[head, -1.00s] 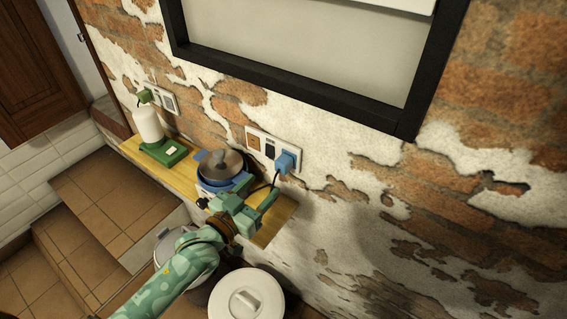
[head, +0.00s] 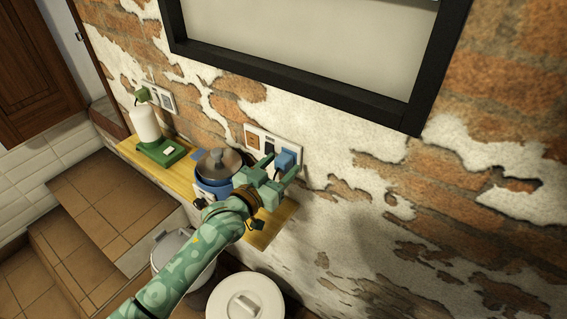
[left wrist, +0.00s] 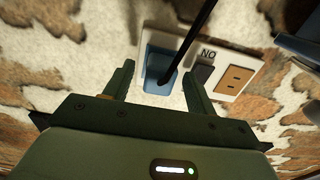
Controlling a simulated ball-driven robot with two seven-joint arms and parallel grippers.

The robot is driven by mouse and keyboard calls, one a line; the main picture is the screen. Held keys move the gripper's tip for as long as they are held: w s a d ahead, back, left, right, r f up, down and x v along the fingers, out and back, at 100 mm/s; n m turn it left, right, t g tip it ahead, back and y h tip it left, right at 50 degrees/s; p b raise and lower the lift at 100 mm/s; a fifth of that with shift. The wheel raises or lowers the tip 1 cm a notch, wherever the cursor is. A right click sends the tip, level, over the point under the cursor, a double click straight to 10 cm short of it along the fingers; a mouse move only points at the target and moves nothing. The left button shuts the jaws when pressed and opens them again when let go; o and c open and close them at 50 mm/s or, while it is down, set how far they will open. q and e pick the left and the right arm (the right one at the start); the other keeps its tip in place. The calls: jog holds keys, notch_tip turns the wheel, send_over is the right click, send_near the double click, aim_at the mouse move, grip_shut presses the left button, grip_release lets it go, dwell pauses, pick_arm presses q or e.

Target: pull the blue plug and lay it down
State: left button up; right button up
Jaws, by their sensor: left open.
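The blue plug (head: 285,160) sits in the right end of the white socket panel (head: 258,134) on the brick wall. The left wrist view also shows the blue plug (left wrist: 158,72), with a dark cord running from it across the picture. My left gripper (head: 281,170) is open, with its fingers on either side of the plug in the head view. In the left wrist view my left gripper (left wrist: 158,85) has its two fingertips spread around the plug's near part. I cannot tell whether they touch it. My right gripper is not in view.
A wooden shelf (head: 262,238) runs below the sockets. It bears a blue pot with a dark lid (head: 217,163) and a green-based white appliance (head: 150,130). A second socket panel (head: 160,98) holds a green plug (head: 142,95). A white lidded bin (head: 245,300) stands below.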

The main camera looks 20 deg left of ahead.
aim_at(279, 167)
pick_arm(q)
jog(key=shift+w+d, duration=0.15)
jog(key=shift+w, duration=0.2)
jog(key=shift+p, duration=0.6)
dwell(0.9)
grip_shut()
jog(key=shift+s, duration=0.1)
jog(key=shift+s, duration=0.15)
jog(key=shift+p+v, duration=1.65)
jog(key=shift+v, duration=1.15)
